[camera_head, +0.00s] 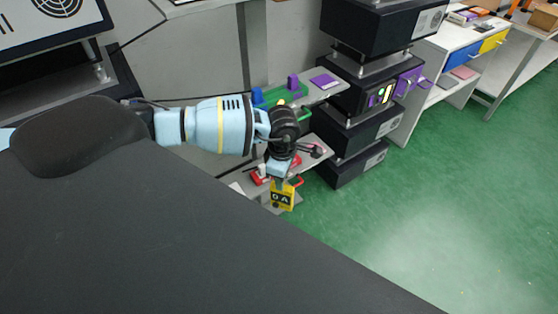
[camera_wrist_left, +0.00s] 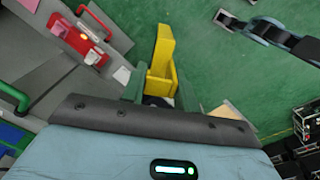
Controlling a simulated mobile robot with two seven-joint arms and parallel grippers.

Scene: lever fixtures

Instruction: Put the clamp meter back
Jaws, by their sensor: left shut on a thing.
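The yellow clamp meter (camera_head: 283,198) has a dark face with "0 A" on it. My left gripper (camera_head: 281,178) is shut on its upper part and holds it beside the lower shelf of the lever fixture. In the left wrist view the meter (camera_wrist_left: 163,58) stands out yellow between the fingers of my left gripper (camera_wrist_left: 160,92). The fingers hide part of it. Whether its lower end touches anything is unclear.
A red case (camera_wrist_left: 80,38) lies on the grey shelf (camera_wrist_left: 115,38) next to the meter. Above stands a shelf with green and purple parts (camera_head: 292,82). A stack of black boxes (camera_head: 360,130) rises to the right. Green floor beyond is clear.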

